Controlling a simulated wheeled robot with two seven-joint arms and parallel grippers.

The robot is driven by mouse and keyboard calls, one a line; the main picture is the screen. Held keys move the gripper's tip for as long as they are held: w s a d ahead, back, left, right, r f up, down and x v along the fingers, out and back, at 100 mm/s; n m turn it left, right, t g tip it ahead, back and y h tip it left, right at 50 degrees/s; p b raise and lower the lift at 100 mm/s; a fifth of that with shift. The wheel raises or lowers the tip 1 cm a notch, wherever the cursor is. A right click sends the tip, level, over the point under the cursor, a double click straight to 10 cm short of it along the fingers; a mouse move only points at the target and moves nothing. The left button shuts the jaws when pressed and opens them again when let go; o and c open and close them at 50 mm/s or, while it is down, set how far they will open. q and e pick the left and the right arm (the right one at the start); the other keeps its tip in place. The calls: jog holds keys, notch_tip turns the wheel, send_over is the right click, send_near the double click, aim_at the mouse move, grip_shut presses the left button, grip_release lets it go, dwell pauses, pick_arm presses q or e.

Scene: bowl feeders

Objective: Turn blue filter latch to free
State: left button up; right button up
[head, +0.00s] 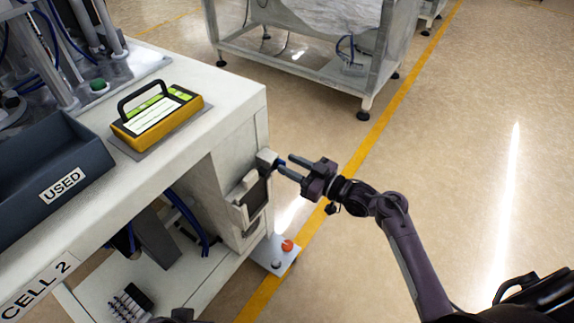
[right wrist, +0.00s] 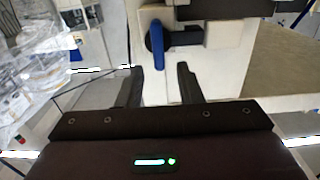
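The blue filter latch (right wrist: 158,50) is on a pale block at the top middle of the right wrist view. Its long lever points down the picture, with a short arm to the right. In the head view a small bit of the latch (head: 280,163) shows at the bench's right side. My right gripper (right wrist: 160,72) is open, one finger to each side of the lever's lower end, with visible gaps. It also shows in the head view (head: 284,163), close to the latch. Whether the lever lies fully between the fingers in depth, I cannot tell.
The white bench (head: 232,100) carries a dark USED bin (head: 45,175) and a yellow-framed handled device (head: 155,115). A plate with a red button (head: 287,245) sits low beside the bench. The floor at right is clear.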

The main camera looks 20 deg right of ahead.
jog(key=shift+x, duration=0.9)
grip_shut()
